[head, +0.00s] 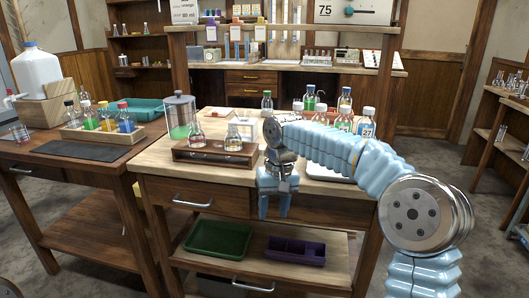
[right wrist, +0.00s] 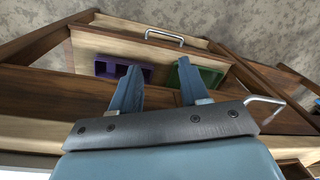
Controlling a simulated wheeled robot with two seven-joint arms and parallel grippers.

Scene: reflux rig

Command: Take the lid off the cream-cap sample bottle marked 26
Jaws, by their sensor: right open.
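Several bottles with pale caps stand in a row at the right of the middle bench, behind my right forearm. The nearest pale-cap bottle (head: 367,123) reads 27. My right gripper (head: 274,207) points down in front of the bench's front edge, open and empty, well left of and nearer than the bottles. In the right wrist view its two fingers (right wrist: 158,85) are apart with nothing between them. My left gripper is not in view.
A wooden block (head: 214,157) with flasks and a glass jar (head: 180,116) stand on the bench, left of my arm. Below, a shelf holds a green tray (head: 215,252) and a purple tray (head: 295,257). The left table (head: 35,168) holds a jug and small bottles.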

